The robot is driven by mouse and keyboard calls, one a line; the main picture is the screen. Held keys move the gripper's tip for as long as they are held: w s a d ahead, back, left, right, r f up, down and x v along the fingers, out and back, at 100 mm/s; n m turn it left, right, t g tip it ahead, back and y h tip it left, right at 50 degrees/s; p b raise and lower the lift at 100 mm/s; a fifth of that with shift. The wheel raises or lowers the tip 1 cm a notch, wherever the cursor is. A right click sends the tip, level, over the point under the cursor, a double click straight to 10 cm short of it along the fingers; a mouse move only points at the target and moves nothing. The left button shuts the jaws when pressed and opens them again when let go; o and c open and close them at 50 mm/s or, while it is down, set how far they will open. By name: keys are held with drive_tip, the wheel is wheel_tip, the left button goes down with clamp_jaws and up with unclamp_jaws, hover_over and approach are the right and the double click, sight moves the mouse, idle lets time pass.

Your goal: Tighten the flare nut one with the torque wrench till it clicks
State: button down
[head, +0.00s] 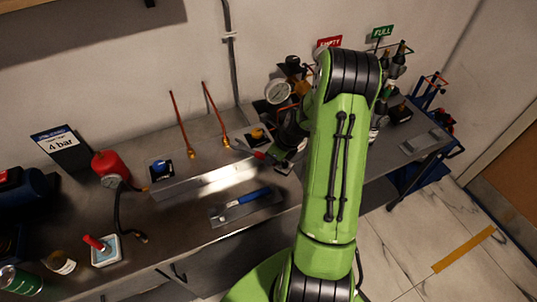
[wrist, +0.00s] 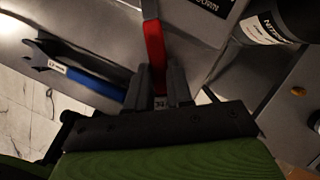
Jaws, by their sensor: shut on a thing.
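My gripper (wrist: 162,85) is shut on a red-handled wrench (wrist: 154,42), which looks like the torque wrench. In the head view the wrench (head: 259,155) points left from my gripper, its head end close to the right brass flare nut (head: 225,142). I cannot tell whether it is seated on that nut. The left flare nut (head: 192,153) stands apart at the foot of its own copper pipe (head: 181,122). No label shows which nut is number one. The wrench's head is out of sight in the wrist view.
A round gauge (head: 278,91) and bottles crowd the back right. A dark cylinder (wrist: 283,20) is near my gripper.

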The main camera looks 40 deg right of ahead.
drive_tip(key=shift+s+d, duration=0.15)
drive_tip(key=shift+s, duration=0.3)
drive_tip(key=shift+r+p, duration=2)
drive_tip(key=shift+r, duration=0.4)
drive_tip(key=shift+f, duration=0.1)
